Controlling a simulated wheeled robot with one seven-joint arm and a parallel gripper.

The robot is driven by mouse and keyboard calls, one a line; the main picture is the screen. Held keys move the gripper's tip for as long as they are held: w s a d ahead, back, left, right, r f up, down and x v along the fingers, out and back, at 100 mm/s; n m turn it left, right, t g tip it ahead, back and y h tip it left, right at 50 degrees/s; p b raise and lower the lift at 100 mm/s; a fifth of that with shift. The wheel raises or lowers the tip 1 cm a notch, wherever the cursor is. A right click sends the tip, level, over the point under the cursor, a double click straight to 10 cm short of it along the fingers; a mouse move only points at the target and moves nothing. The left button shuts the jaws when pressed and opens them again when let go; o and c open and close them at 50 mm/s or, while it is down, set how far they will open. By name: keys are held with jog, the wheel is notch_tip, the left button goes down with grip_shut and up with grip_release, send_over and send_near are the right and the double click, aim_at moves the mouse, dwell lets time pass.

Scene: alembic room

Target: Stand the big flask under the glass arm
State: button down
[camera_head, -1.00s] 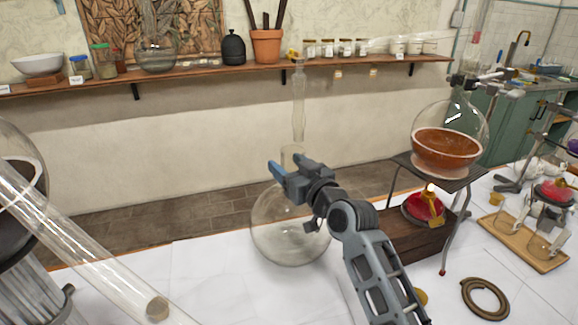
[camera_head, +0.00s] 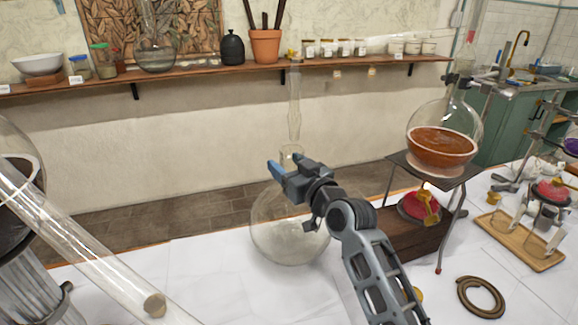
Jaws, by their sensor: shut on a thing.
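The big flask (camera_head: 275,232) is a clear round-bottomed glass with a short neck (camera_head: 291,155), in the middle of the head view. My gripper (camera_head: 283,177) is shut on it at the neck; the jaws partly hide the neck and the bulb's upper right. The flask looks upright. I cannot tell whether its bottom touches the white table. A thick clear glass arm (camera_head: 85,240) slopes down from the left to a brownish end near the bottom edge, left of the flask. A thin vertical glass tube (camera_head: 294,110) shows above the flask's neck; its connection is unclear.
The white table (camera_head: 215,285) is clear between the sloping arm and the flask. To the right stand a wooden block (camera_head: 410,240), a red burner and a metal stand (camera_head: 442,182) bearing a round flask of orange-brown liquid (camera_head: 440,148). A brown ring (camera_head: 481,297) lies lower right.

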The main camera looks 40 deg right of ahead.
jog(key=shift+s+d, duration=0.1)
jog(key=shift+s, duration=0.15)
jog(key=shift+c, duration=1)
grip_release()
jog(key=b, duration=0.2)
send_over(306, 206)
jog(key=shift+f, duration=0.15)
jog(key=shift+s, duration=0.65)
